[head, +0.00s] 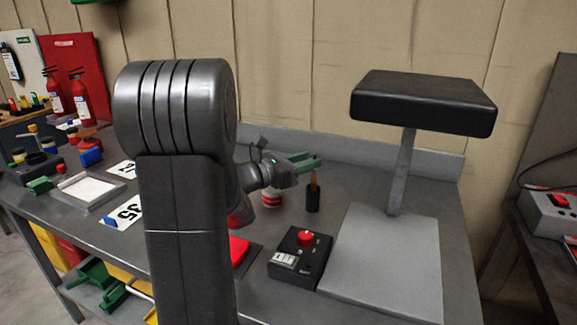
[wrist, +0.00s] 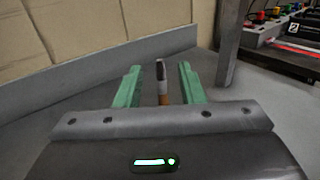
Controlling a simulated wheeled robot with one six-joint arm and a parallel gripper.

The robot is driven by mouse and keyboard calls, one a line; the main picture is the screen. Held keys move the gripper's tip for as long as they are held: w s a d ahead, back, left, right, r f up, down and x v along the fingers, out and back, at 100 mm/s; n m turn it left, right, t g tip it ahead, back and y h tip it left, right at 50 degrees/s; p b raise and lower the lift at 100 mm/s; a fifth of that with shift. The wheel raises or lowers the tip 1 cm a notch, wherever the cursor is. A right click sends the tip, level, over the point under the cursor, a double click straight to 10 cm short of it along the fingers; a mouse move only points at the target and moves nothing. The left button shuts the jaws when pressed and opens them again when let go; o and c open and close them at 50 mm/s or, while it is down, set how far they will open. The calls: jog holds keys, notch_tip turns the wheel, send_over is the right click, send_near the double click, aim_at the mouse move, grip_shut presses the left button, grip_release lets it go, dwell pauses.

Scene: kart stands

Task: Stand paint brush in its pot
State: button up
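The paint brush (head: 314,185) stands upright in a small black cylindrical pot (head: 313,202) on the grey bench, its brown handle showing above the rim. In the wrist view the brush (wrist: 161,82) has its dark and pale metal end up and the brown handle below. My gripper (head: 304,160) is at the upper part of the brush. In the wrist view its green fingers (wrist: 160,84) are spread, one on each side of the brush, with a gap on both sides. The pot is hidden in the wrist view by the gripper body.
A black box with a red button (head: 305,238) sits in front of the pot. A padded stand (head: 424,103) on a grey base plate (head: 385,262) rises at right. A raised ledge (head: 345,150) runs behind.

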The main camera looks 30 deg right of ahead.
jog(key=s+a, duration=0.1)
jog(key=a, duration=1.2)
jog(key=shift+s+a, duration=0.15)
dwell(0.5)
jog(key=w+d+r+p, duration=0.1)
jog(key=d, duration=1.2)
jog(key=shift+w+d+r+p, duration=0.2)
jog(key=shift+d+r+p, duration=0.1)
jog(key=shift+d+r, duration=0.1)
jog(key=shift+f, duration=0.1)
